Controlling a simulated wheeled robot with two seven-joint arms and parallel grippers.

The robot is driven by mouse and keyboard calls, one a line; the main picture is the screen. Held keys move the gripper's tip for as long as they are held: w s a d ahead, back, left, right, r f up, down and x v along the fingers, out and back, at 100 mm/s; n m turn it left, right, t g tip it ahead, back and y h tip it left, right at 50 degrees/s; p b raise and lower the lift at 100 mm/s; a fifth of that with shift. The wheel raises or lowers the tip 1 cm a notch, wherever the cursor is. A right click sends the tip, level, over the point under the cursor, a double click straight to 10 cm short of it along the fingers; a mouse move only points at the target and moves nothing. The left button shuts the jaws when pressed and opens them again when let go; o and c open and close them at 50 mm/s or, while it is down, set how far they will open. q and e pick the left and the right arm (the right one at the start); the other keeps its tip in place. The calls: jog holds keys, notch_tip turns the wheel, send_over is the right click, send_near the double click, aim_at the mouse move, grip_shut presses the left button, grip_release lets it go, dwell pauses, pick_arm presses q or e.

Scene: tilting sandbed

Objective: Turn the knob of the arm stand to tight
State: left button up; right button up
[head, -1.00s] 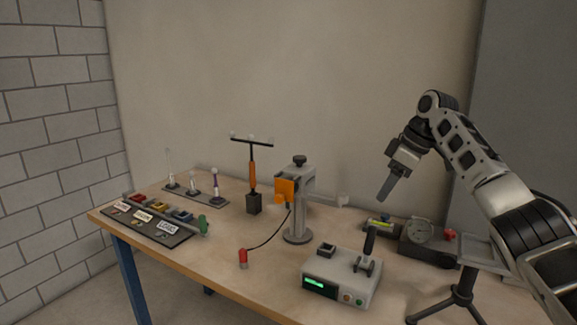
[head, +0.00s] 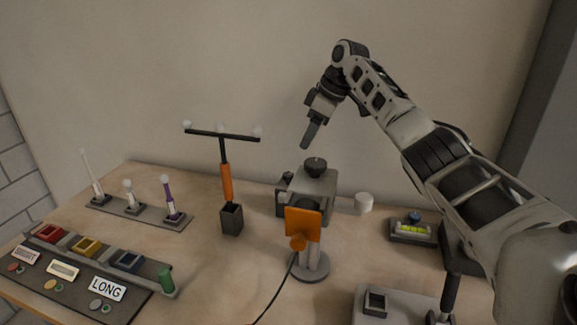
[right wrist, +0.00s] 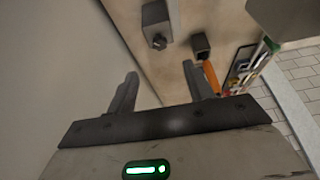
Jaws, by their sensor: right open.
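The arm stand (head: 318,187) is a grey post on a round base with a block-shaped head, in the middle of the head view. Its dark round knob (head: 315,165) sits on top of the head. An orange plate (head: 303,224) is at its front. My right gripper (head: 307,147) is above the knob in the picture, apart from it, fingers pointing down. In the right wrist view, the gripper (right wrist: 160,77) has its two fingers spread with nothing between them. A grey block beyond them looks like the stand's head. The knob's setting cannot be read. My left gripper is out of view.
A dark holder (head: 232,219) with an orange-handled T-shaped tool stands left of the stand. A rack (head: 140,210) of ball-tipped probes and a labelled tray (head: 75,285) are further left. A level (head: 413,230) lies to the right. A cable runs down from the orange plate.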

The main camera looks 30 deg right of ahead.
aim_at(290, 174)
jog(key=x, duration=1.2)
jog(key=shift+f, duration=0.1)
jog(key=c, duration=1)
